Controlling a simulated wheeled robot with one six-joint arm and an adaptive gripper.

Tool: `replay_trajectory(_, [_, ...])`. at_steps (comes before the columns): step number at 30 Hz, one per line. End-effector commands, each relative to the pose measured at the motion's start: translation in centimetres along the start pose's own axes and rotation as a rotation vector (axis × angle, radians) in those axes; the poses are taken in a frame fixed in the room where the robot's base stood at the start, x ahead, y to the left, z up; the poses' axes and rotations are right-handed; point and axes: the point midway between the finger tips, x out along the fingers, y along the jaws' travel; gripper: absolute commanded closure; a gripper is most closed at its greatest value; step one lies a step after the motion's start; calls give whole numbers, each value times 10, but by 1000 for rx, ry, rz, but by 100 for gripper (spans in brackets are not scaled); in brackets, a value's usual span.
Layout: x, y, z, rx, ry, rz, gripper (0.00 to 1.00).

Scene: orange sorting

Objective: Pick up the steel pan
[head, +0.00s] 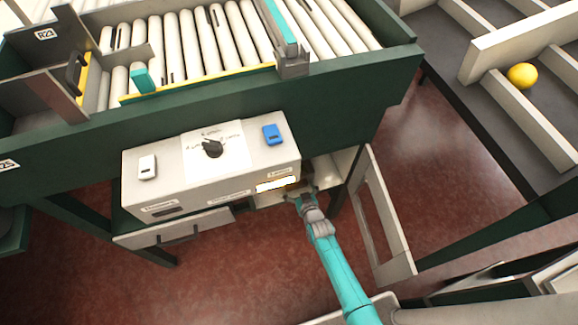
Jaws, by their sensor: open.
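My gripper (300,194) is at the end of the teal arm, at the opening of a compartment (323,178) under the right end of the grey control box. The gripper is open. Its fingers are small in the head view and partly merge with the dark compartment edge. I cannot clearly make out the steel pan; the inside of the compartment is mostly hidden by the box and my gripper.
The grey control box (232,178) carries a black dial (212,149), a white device (147,167) and a blue device (273,134). A drawer (135,240) is below left. An open door (384,220) stands right of my arm. A roller conveyor (215,45) is above. An orange-yellow ball (522,76) lies in right-hand lanes.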

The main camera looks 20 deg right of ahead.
Motion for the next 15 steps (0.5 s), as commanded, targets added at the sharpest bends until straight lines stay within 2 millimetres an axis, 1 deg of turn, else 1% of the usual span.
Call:
replay_trajectory(3, [4, 0, 1, 1, -1, 0, 0])
replay_trajectory(9, [4, 0, 0, 0, 0, 0, 0])
replay_trajectory(11, [4, 0, 0, 0, 0, 0, 15])
replay_trajectory(12, [4, 0, 0, 0, 0, 0, 25])
replay_trajectory(14, [4, 0, 0, 0, 0, 1, 40])
replay_trajectory(15, [4, 0, 0, 0, 0, 1, 50])
